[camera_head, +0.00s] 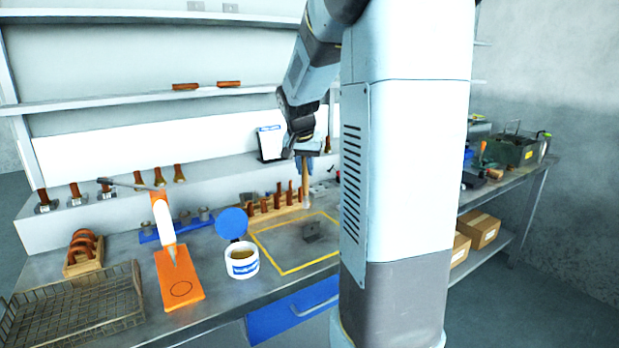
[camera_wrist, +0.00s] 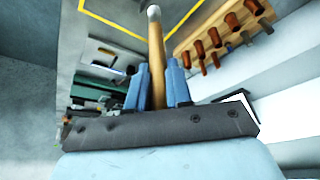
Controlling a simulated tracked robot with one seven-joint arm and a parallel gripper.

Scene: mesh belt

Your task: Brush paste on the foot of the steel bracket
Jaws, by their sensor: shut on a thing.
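The steel bracket (camera_head: 311,229) is a small dark grey piece lying inside the yellow outline on the bench. A white tub of paste (camera_head: 242,262) with a blue label stands open left of the outline, with brownish paste inside. My gripper (camera_head: 307,152) is above the back of the outline, shut on the wooden handle of a brush (camera_head: 305,185). The brush points down, its tip behind and above the bracket, apart from it. In the wrist view the blue fingers of my gripper (camera_wrist: 157,82) clasp the brush (camera_wrist: 156,45), with its pale tip away from me. The bracket is not clear there.
A round blue lid (camera_head: 231,223) stands by the tub. An orange stand (camera_head: 181,285) and a wire basket (camera_head: 75,312) are on the left. A rack of wooden-handled tools (camera_head: 262,206) lies behind the outline. The yellow outline (camera_head: 285,267) is otherwise clear.

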